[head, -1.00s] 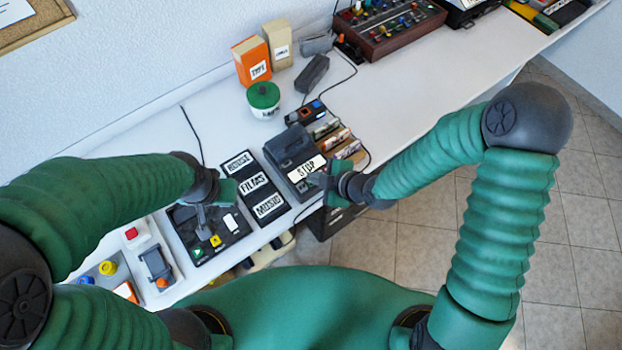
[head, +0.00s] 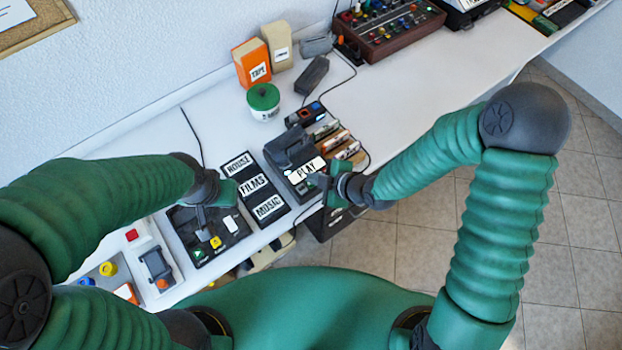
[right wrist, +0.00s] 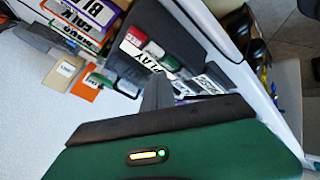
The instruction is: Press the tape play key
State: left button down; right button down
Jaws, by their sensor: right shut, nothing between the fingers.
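The tape machine (head: 288,152) is a dark grey box near the front edge of the bench, with a white display strip (head: 306,170) reading PLAY. My right gripper (head: 320,182) is shut and empty at the machine's front, just below the strip, and hides part of the keys. In the right wrist view its shut fingers (right wrist: 158,92) point at the PLAY strip (right wrist: 148,57) beside a red key (right wrist: 133,36) and a green key (right wrist: 154,50). I cannot tell whether they touch. My left gripper (head: 206,212) hangs over a black control panel (head: 228,240); its fingers are unclear.
A black panel (head: 241,166) labelled HOUSE, FILMS, MUSIC lies left of the machine. A green-lidded pot (head: 263,103) and an orange box (head: 251,64) stand behind. Several upright cases (head: 338,141) stand close on the right.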

jog(key=shift+r, duration=0.35)
notch_tip(320, 180, up, 5)
jog(key=p, duration=0.4)
jog(key=shift+f, duration=0.1)
dwell(0.6)
jog(key=s+d+r+m+g+h, duration=0.1)
jog(key=s+d+r+m+h, duration=0.15)
jog(key=d+m, duration=0.35)
jog(key=s+d+r+m+g+h, duration=0.1)
jog(key=d+m+h, duration=0.25)
jog(key=d, duration=0.45)
jog(key=s+d+r+m+g, duration=0.1)
jog(key=s+d+r+m, duration=0.3)
jog(key=m, duration=0.5)
jog(key=s, duration=0.2)
jog(key=shift+s+d+r+g+h, duration=0.3)
jog(key=shift+s+d+h, duration=0.1)
